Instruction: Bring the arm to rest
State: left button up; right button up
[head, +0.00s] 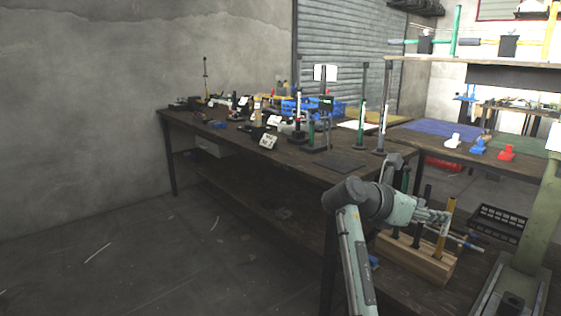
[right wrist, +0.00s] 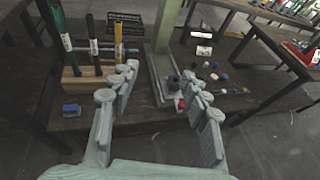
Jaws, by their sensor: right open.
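My right arm reaches in from the bottom of the head view, and its gripper (head: 436,217) is above the low bench on the right. In the right wrist view, the right gripper (right wrist: 161,88) has its two fingers spread wide apart with nothing between them. Beyond the fingers stands a green press post (right wrist: 160,62) on its base. My left gripper is not in view.
A wooden block (head: 420,262) holding upright tools lies below the right gripper. A black crate (head: 498,222) sits behind it. A long workbench (head: 220,133) with several tools runs along the wall. The floor (head: 110,245) at left is clear.

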jog(key=s+d+g+h, duration=0.3)
jog(key=d, duration=1)
jog(key=s+d+g+h, duration=0.2)
jog(key=d+h, duration=0.2)
jog(key=d, duration=1)
jog(key=w+a+f+m+t+y, duration=0.2)
jog(key=w+f+m+t+y, duration=0.15)
jog(key=w+f, duration=0.2)
jog(key=w+a+f+m+t+y, duration=0.3)
jog(key=w+f+m+y, duration=0.1)
jog(key=w+f+m, duration=0.15)
jog(key=w+a+f+m+t+y, duration=0.45)
jog(key=w+a+m+y, duration=0.35)
jog(key=a+m, duration=0.5)
jog(key=s+a+f+n+g+y, duration=0.1)
jog(key=s+a+f+g, duration=0.15)
jog(key=s+f, duration=1)
jog(key=s+a+f+g+y, duration=0.15)
jog(key=s+a+f, duration=0.25)
jog(key=s+f, duration=0.85)
jog(key=s+a+f+g, duration=0.2)
jog(key=s+f, duration=0.6)
jog(key=s, duration=0.4)
jog(key=s+a+f+g, duration=0.3)
jog(key=s+f, duration=0.6)
jog(key=s, duration=0.3)
jog(key=shift+s+a+y, duration=0.3)
jog(key=shift+s, duration=0.05)
